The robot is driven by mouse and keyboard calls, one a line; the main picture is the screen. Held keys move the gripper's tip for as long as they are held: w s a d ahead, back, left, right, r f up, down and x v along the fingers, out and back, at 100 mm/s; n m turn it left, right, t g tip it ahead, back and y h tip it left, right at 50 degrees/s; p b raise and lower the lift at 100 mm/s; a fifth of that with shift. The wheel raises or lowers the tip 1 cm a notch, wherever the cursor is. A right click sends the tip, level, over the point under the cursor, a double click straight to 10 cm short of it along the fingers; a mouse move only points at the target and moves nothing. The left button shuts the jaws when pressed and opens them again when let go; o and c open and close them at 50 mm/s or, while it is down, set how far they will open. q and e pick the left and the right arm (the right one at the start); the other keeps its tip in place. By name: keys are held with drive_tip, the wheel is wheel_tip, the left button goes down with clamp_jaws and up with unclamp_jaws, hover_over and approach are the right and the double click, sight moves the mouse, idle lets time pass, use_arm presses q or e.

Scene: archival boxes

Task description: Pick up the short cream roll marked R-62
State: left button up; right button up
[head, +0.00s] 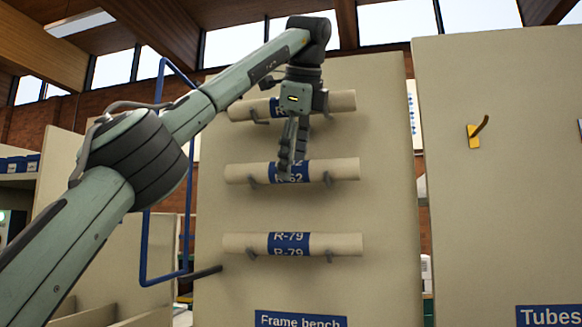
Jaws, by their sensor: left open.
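The short cream roll marked R-62 (335,170) lies level on two grey pegs, the middle of three rolls on an upright cream panel. Its blue label is partly covered by my fingers, but "62" shows. My right gripper is not in view.
Another roll (340,102) sits above, its label mostly hidden behind my gripper. A roll marked R-79 (345,244) hangs below. A blue frame (145,250) stands left of the panel. The right panel (500,200) holds a yellow hook (474,136).

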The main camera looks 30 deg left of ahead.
use_arm(q)
drive_tip(key=shift+x, duration=0.9)
drive_tip(key=shift+s, duration=0.1)
drive_tip(key=shift+c, duration=0.4)
drive_tip(key=c, duration=1.2)
drive_tip(key=shift+c, duration=0.2)
drive_tip(key=shift+d+r, duration=0.1)
drive_tip(key=shift+r, duration=0.05)
